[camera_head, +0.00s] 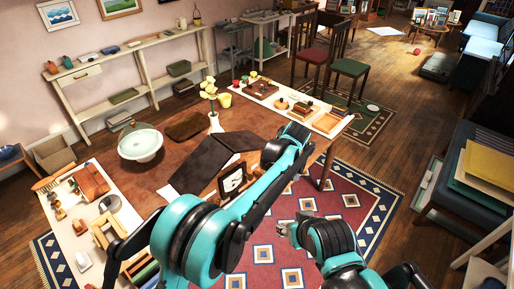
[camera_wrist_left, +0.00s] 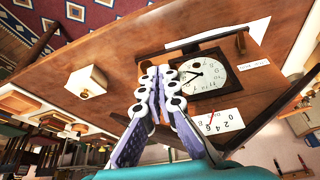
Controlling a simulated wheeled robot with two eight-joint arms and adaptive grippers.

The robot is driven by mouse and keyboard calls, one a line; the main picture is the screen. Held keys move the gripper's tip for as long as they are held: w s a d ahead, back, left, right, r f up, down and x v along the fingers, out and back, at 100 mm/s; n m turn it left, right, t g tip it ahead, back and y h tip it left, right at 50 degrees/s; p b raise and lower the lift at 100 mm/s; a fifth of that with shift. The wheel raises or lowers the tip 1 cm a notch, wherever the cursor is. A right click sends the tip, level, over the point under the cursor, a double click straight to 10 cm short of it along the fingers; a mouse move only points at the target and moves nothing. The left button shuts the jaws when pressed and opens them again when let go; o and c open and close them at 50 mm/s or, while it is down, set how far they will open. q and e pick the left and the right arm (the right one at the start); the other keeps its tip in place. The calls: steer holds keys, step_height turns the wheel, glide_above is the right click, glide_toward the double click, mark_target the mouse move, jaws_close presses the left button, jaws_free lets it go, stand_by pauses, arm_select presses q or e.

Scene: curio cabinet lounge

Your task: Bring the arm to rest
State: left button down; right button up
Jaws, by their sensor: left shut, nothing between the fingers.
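My left arm comes in from the left in the head view and bends over the brown table (camera_head: 180,165). Its gripper is mostly hidden there behind its own arm. In the left wrist view my left gripper (camera_wrist_left: 162,82) has its fingertips together, with nothing between them. It is above the tabletop, in front of a dark wooden clock (camera_wrist_left: 205,80) with a white face. The clock (camera_head: 232,181) also shows in the head view, partly behind my arm. My right gripper (camera_head: 284,231) is over the patterned rug, away from the table; its fingers are too small to read.
A white pedestal bowl (camera_head: 140,143) and a vase (camera_head: 215,122) with yellow flowers stand on the table, near dark flat panels (camera_head: 205,163). A white box (camera_wrist_left: 87,82) and a dial card (camera_wrist_left: 210,125) lie near the clock. Chairs (camera_head: 349,67) stand behind.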

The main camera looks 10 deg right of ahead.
arm_select(q)
steer(key=s+a+r+m+h, duration=0.1)
steer(key=s+a+r, duration=0.2)
steer(key=a, duration=0.5)
steer(key=s+a+r+m+b, duration=0.1)
steer(key=s+a+r, duration=0.25)
steer(key=a, duration=0.35)
steer(key=s+a+r+m+h, duration=0.1)
steer(key=s+a+r, duration=0.25)
steer(key=a, duration=0.45)
steer(key=s+a+f+m+t, duration=0.1)
steer(key=s+a+f, duration=0.1)
steer(key=s+a, duration=0.4)
steer(key=s+a+f+m+t, duration=0.1)
steer(key=s+a+f+t, duration=0.1)
steer(key=s+a, duration=0.5)
steer(key=s+f, duration=0.1)
steer(key=s, duration=0.1)
steer(key=shift+s+b, duration=0.35)
steer(key=shift+w, duration=0.1)
